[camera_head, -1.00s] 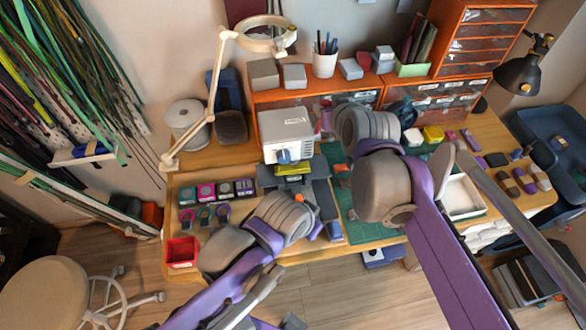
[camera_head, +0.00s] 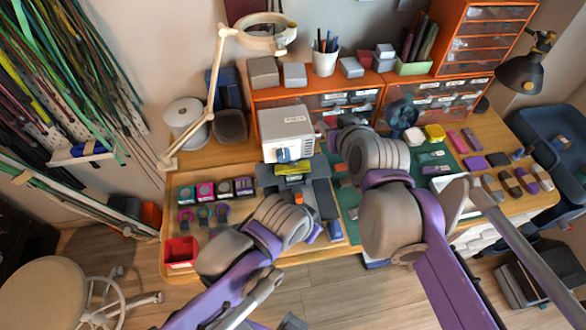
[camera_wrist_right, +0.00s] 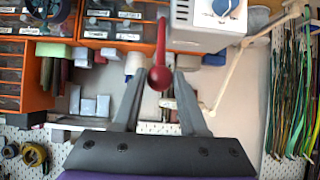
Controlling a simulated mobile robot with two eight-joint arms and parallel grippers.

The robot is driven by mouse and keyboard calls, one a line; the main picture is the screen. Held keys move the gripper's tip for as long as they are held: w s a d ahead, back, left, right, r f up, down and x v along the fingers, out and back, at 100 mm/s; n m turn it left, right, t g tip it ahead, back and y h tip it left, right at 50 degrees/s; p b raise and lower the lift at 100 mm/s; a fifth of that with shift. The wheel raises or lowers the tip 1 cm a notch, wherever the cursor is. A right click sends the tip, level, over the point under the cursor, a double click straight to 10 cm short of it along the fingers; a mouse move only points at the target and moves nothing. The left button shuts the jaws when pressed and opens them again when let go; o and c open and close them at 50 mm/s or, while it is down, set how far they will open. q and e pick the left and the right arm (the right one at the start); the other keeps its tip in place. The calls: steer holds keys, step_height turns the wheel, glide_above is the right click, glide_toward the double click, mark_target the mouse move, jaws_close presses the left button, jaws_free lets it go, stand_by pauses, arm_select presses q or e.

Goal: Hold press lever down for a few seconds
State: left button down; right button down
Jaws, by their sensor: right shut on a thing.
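The press (camera_head: 286,130) is a white box with a blue dial, on a dark base with a yellow part, at the middle of the bench. Its front also shows at the top of the right wrist view (camera_wrist_right: 210,20). The red press lever (camera_wrist_right: 161,45), with a round ball end, stands between the fingers of my right gripper (camera_wrist_right: 160,85), which is shut on it. In the head view my right wrist hides most of the lever and fingers. My left gripper (camera_head: 312,233) is low in front of the press base; its fingers are not clear.
A red bin (camera_head: 180,252) stands at the bench's front left corner. A lamp arm (camera_head: 213,85) rises left of the press. Orange drawers (camera_head: 345,105) stand behind it. Small coloured pieces lie on the bench at right. A round stool (camera_head: 62,285) is at lower left.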

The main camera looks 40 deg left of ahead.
arm_select(q)
steer(key=shift+s+f, duration=0.1)
steer(key=shift+f, duration=0.05)
arm_select(e)
steer(key=shift+s+d+f, duration=0.3)
steer(key=shift+s+d, duration=0.05)
steer(key=shift+f, duration=0.1)
arm_select(q)
steer(key=shift+s+f+b, duration=0.2)
steer(key=shift+f+b, duration=0.3)
steer(key=shift+f, duration=0.15)
arm_select(e)
steer(key=shift+s+d+f, duration=0.65)
steer(key=shift+d+f, duration=0.15)
steer(key=shift+f, duration=0.2)
arm_select(q)
steer(key=shift+s+f+b, duration=0.2)
steer(key=shift+f+b, duration=0.35)
steer(key=shift+f, duration=0.1)
arm_select(e)
steer(key=shift+s+d+f, duration=0.35)
steer(key=shift+f, duration=0.2)
steer(key=shift+s+d+f, duration=0.3)
steer(key=shift+d+f, duration=0.05)
steer(key=shift+f, duration=0.2)
arm_select(q)
steer(key=shift+f, duration=0.1)
arm_select(e)
steer(key=shift+f, duration=0.15)
